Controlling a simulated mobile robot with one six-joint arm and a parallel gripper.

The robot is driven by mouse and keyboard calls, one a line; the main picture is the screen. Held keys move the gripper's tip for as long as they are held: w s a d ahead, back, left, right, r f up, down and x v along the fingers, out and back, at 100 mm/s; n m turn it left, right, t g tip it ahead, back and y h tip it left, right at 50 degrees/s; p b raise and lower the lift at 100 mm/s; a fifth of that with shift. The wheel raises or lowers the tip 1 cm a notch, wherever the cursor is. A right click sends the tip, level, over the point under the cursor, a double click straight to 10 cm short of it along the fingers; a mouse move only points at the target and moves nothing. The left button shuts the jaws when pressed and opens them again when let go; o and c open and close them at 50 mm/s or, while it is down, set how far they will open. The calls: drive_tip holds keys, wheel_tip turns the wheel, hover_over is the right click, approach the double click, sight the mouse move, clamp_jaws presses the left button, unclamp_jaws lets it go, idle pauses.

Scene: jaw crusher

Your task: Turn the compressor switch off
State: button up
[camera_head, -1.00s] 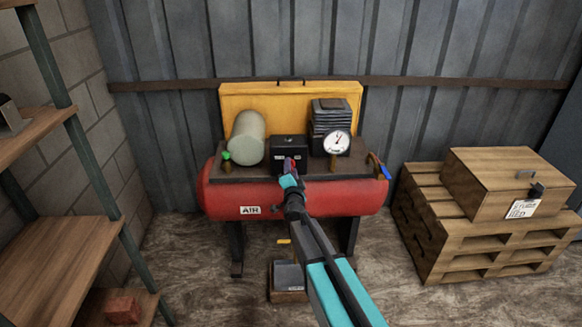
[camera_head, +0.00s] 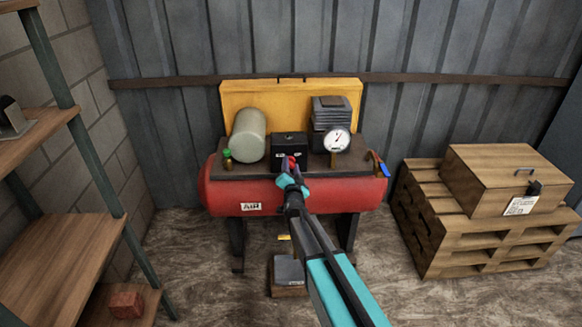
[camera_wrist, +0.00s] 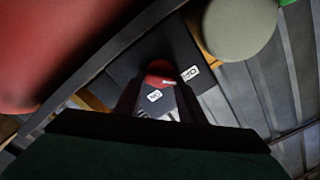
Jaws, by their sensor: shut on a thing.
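The compressor is a red tank (camera_head: 330,195) marked AIR, against the back wall. A black switch box (camera_head: 281,144) stands on its dark top plate. The red switch knob (camera_head: 292,160) is on the box's front face. In the wrist view the round red knob (camera_wrist: 160,70) sits between my fingers, with a small white mark on its rim. My gripper (camera_head: 291,168) is shut on the knob, with a finger on either side. My fingers partly hide the knob and the box's lower front.
A pale cylinder (camera_head: 249,135) stands left of the box. A gauge (camera_head: 336,140) and finned block stand to its right. A small green-topped valve (camera_head: 227,157) is at the plate's left.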

drive_tip(key=o, duration=1)
drive_tip(key=shift+o, duration=0.2)
drive_tip(key=shift+s, duration=0.15)
drive_tip(key=s+b, duration=0.1)
drive_tip(key=s, duration=1.2)
drive_tip(key=shift+s, duration=0.3)
